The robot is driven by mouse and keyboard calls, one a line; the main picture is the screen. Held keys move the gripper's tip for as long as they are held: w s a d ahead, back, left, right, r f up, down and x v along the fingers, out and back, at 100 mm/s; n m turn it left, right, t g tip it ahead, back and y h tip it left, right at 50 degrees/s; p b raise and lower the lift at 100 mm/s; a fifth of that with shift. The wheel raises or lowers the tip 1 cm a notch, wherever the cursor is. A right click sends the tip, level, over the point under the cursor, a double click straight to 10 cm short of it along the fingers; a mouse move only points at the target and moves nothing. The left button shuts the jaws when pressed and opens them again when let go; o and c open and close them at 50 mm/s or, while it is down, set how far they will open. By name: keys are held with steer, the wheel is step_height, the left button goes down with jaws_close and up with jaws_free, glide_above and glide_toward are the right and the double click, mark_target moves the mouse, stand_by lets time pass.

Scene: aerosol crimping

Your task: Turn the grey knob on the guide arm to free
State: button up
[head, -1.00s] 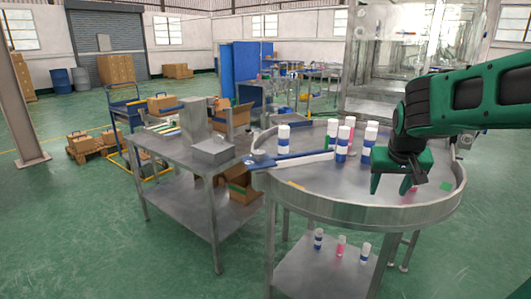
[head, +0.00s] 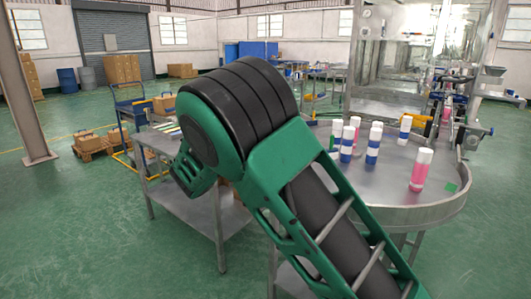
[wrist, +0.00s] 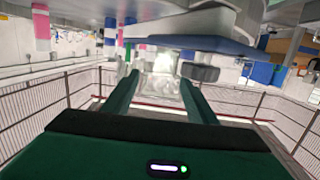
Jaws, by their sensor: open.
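My gripper (head: 193,178) is low at the left of the round table in the head view, partly behind my own arm. In the wrist view its two green fingers (wrist: 160,78) are apart with nothing held between them. A dark grey rounded piece (wrist: 200,73), apparently the knob, shows just beyond the right fingertip, by the blue guide arm (wrist: 215,46). I cannot tell whether the finger touches it or which way the knob is turned. The guide arm and knob are hidden behind my arm in the head view.
The round steel table (head: 440,212) carries several white-capped cans, including a pink can (head: 421,170) near its right front. A steel side table (head: 195,212) stands left, partly hidden by my arm. Green floor is clear at front left.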

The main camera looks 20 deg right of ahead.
steer(key=shift+t, duration=0.6)
steer(key=a, duration=0.4)
steer(key=shift+w+a+r, duration=0.2)
steer(key=shift+w+a, duration=0.1)
steer(key=s+a+f+h, duration=0.1)
steer(key=s+a+f, duration=0.15)
steer(key=a, duration=0.35)
steer(key=x, duration=0.7)
steer(key=f+x, duration=0.1)
steer(key=x, duration=0.3)
steer(key=shift+c, duration=0.6)
